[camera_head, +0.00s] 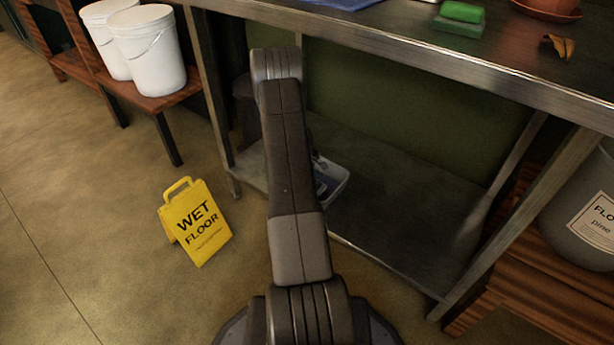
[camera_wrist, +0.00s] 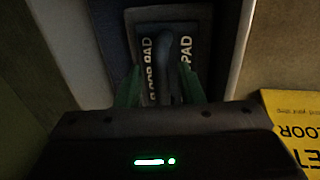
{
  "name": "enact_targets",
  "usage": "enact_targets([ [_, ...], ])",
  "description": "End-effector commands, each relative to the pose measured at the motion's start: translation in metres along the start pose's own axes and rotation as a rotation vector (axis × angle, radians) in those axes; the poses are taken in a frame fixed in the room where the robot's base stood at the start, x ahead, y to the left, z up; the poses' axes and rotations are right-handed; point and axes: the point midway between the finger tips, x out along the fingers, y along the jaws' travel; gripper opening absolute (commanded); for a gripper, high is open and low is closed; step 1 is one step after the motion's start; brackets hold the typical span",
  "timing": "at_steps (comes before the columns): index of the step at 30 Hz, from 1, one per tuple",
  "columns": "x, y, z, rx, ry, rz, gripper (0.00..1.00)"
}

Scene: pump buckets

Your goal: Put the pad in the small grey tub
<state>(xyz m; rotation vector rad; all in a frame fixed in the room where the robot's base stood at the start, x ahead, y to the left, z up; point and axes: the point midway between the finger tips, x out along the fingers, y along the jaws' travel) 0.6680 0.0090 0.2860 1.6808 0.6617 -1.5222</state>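The small light grey tub (camera_head: 341,187) stands on the lower metal shelf, partly hidden behind my arm. Something dark blue shows inside it. In the wrist view, the dark pad (camera_wrist: 147,73), lettered "FLOOR PAD", has a raised dark grip along its middle and lies between the pale tub walls (camera_wrist: 66,50). My gripper (camera_wrist: 161,78) is over the pad, with its greenish fingers apart on either side of the grip and gaps showing beside it. I cannot tell how deep the fingers reach. My gripper is hidden in the head view.
A yellow wet-floor sign (camera_head: 196,221) stands on the floor left of the shelf. The metal table's top edge (camera_head: 440,55) overhangs the shelf. White buckets (camera_head: 152,50) stand on a wooden bench at left. A grey bucket (camera_head: 585,215) is at right. The shelf right of the tub is clear.

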Motion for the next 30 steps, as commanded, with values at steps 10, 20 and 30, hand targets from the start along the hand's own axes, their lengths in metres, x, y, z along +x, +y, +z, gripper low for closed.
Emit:
enact_targets([
  [10,-0.003,0.001,0.0,0.0,0.0,0.0,0.35],
  [20,-0.06,0.004,-0.001,-0.001,0.002,0.002,0.35],
  [30,-0.122,0.003,0.0,0.0,0.001,0.0,0.35],
])
